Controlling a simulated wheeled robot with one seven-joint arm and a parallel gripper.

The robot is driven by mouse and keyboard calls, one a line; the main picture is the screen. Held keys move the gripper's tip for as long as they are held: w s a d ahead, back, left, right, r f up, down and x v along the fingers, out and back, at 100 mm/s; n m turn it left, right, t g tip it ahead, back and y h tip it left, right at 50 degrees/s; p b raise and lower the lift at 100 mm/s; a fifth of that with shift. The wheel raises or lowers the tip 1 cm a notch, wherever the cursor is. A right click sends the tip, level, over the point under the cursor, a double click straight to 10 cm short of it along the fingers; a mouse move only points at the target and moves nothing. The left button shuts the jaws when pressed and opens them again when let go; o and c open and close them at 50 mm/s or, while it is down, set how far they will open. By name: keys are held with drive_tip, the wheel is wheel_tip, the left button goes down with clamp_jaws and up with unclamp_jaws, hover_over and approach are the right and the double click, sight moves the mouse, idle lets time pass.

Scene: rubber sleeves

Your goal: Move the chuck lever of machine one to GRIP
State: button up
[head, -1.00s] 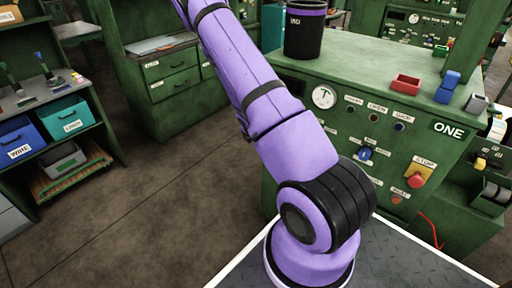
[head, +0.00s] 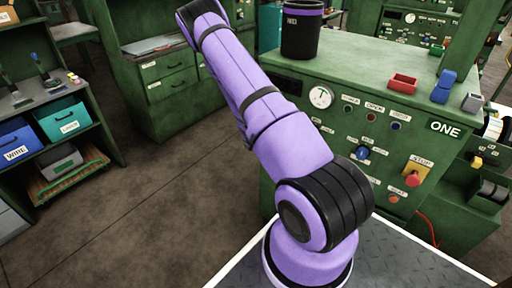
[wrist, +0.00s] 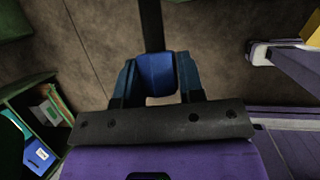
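Machine one (head: 445,127) is the green cabinet at right in the head view, marked ONE. A blue knob (head: 362,153) with small labels around it sits on its front; the labels are too small to read, and I cannot tell whether it is the chuck lever. My gripper (wrist: 156,72) is out of sight in the head view. In the wrist view its two dark blue fingers close on a blue piece (wrist: 156,80) with a dark bar (wrist: 152,25) running away from it. The gripper is over bare floor, with no machine panel in front of it.
A red stop button (head: 413,180) and a gauge (head: 320,97) are on the panel. A black bin (head: 302,35), red tray (head: 403,83) and blue block (head: 444,86) stand on top. Shelves with bins (head: 62,118) are at left. The floor (head: 150,200) between is clear.

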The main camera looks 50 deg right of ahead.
clamp_jaws()
drive_tip(key=shift+s+r, duration=0.1)
drive_tip(key=shift+d+r+y, duration=0.1)
drive_tip(key=shift+r+y, duration=0.1)
drive_tip(key=shift+y, duration=0.3)
drive_tip(key=shift+r, duration=0.25)
drive_tip(key=shift+d+r, duration=0.1)
drive_tip(key=o, duration=0.7)
unclamp_jaws()
drive_tip(key=shift+c, duration=0.2)
